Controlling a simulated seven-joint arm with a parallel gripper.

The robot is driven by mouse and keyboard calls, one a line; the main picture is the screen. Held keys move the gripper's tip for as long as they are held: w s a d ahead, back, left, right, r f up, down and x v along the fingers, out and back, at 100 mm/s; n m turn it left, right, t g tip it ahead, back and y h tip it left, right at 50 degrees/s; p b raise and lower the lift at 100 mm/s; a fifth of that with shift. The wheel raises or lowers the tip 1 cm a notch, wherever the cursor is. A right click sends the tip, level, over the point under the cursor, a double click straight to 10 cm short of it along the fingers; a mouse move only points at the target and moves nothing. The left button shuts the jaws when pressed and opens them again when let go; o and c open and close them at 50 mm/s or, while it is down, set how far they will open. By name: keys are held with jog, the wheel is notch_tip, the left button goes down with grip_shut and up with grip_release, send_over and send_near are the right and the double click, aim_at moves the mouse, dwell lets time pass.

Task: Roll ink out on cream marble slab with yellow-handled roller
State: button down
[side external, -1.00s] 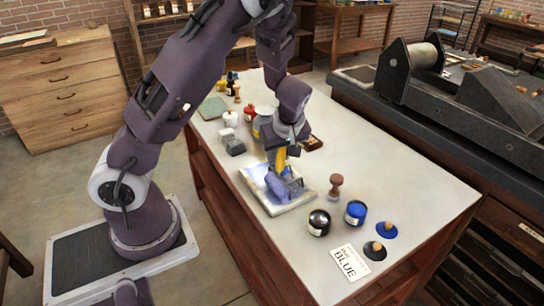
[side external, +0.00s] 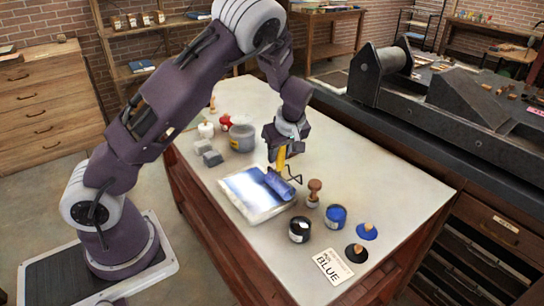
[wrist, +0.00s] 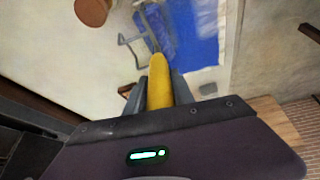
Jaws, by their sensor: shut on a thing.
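My gripper (side external: 281,150) is shut on the yellow handle (wrist: 160,85) of the roller, pointing down over the slab. The roller's blue cylinder (side external: 279,184) is at the right side of the marble slab (side external: 246,206); it looks to be on or just above the surface, and I cannot tell which. Its wire frame (wrist: 135,42) shows in the wrist view. The slab is pale with a light rim, and a bluish patch covers its middle. In the wrist view a broad streaky blue ink area (wrist: 195,35) lies beside the handle.
Grey blocks (side external: 207,153) and a grey tin (side external: 242,138) stand behind the slab.

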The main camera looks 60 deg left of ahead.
jog(key=shift+w, duration=0.15)
jog(key=s, duration=1.1)
jog(key=shift+s, duration=0.35)
dwell(3.3)
jog(key=shift+r, duration=1.95)
